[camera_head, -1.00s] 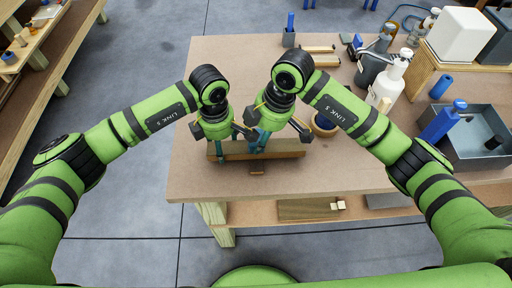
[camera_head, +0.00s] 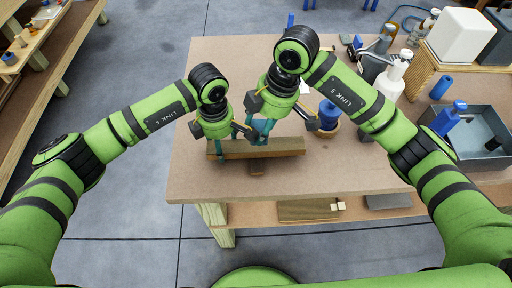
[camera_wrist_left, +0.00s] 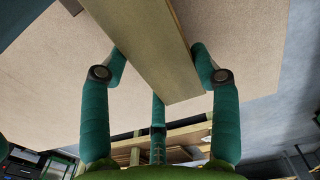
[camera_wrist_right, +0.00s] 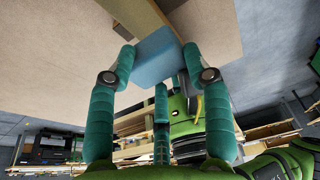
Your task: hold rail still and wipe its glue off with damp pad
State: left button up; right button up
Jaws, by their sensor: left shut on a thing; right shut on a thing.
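The rail (camera_head: 285,146) is a long brown wooden bar lying crosswise near the table's front edge. My left gripper (camera_head: 232,143) is shut on its left end; in the left wrist view the rail (camera_wrist_left: 155,50) runs between the fingers. My right gripper (camera_head: 262,132) is at the rail's middle, shut on the damp pad (camera_wrist_right: 157,58), a flat blue piece in the right wrist view. There the rail (camera_wrist_right: 138,15) runs just beyond the pad. I cannot tell whether pad and rail touch. Glue on the rail cannot be made out.
A blue container (camera_head: 328,112) stands right of my right gripper. White and grey bottles (camera_head: 390,82) and a grey bin (camera_head: 480,140) are further right. The table's front right (camera_head: 345,175) is clear.

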pick_arm(q)
jog(key=o, duration=1.2)
jog(key=shift+s+f, duration=0.3)
jog(key=shift+f, duration=0.1)
jog(key=shift+o, duration=0.2)
jog(key=shift+d, duration=0.1)
jog(key=r, duration=0.8)
jog(key=shift+w+r, duration=0.1)
jog(key=shift+w, duration=0.1)
jog(key=shift+w+r, duration=0.1)
jog(key=shift+r, duration=0.35)
